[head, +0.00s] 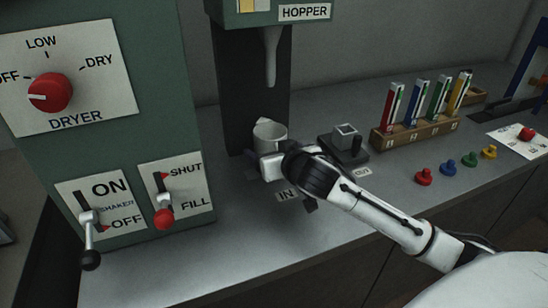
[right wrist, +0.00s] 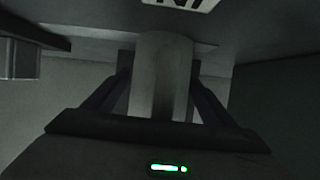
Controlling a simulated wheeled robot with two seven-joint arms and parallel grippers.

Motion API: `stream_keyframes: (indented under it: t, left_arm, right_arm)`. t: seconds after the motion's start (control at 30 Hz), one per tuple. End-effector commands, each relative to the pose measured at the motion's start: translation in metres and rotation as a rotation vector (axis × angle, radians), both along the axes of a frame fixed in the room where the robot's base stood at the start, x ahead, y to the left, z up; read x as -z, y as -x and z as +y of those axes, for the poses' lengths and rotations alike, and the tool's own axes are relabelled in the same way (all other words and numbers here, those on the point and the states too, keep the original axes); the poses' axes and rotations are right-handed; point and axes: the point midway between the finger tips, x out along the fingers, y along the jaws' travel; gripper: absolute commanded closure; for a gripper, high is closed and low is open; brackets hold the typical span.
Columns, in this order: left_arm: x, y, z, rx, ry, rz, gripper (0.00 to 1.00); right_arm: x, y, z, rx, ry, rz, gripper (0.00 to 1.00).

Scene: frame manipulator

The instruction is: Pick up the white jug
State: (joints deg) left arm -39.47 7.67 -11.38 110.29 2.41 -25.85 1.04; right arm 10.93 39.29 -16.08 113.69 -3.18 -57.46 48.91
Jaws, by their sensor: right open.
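The white jug (head: 270,132) stands upright on the grey counter under the hopper spout, its rim and upper wall showing in the head view. My right gripper (head: 266,166) is low at the front of the jug and hides its lower part. In the right wrist view the jug (right wrist: 162,72) shows as a pale upright cylinder between the two dark fingers of my right gripper (right wrist: 162,95). The fingers are open on either side of it; contact cannot be made out in the dim picture. My left gripper is not in view.
The hopper spout (head: 270,58) hangs above the jug. A green panel (head: 110,190) with levers and a dryer dial stands left. A small block on a dark base (head: 344,143), a rack of coloured tubes (head: 416,132) and several coloured knobs stand right. The front counter is clear.

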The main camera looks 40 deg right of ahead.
Motion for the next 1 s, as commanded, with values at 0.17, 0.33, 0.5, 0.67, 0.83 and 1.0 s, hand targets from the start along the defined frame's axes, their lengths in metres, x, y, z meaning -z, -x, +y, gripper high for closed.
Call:
stream_keyframes:
  t: [0.17,0.33,0.5,0.67,0.83,1.0]
  left_arm:
    - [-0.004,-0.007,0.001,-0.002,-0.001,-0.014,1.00]
    - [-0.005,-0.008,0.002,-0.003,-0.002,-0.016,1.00]
    - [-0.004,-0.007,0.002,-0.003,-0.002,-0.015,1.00]
    - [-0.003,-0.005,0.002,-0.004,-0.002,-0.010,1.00]
    - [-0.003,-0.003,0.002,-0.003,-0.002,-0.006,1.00]
    - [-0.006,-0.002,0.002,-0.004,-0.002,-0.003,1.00]
  right_arm:
    - [0.001,-0.003,0.000,-0.001,-0.001,-0.001,0.22]
    - [0.001,-0.003,0.000,-0.001,-0.001,0.000,0.34]
    - [0.001,-0.003,0.000,-0.001,0.000,0.000,0.63]
    - [0.000,-0.003,0.000,-0.001,0.000,-0.002,0.76]
    - [-0.004,-0.003,0.000,0.000,-0.001,-0.003,0.76]
    - [-0.032,-0.003,0.000,-0.001,-0.001,-0.008,0.76]
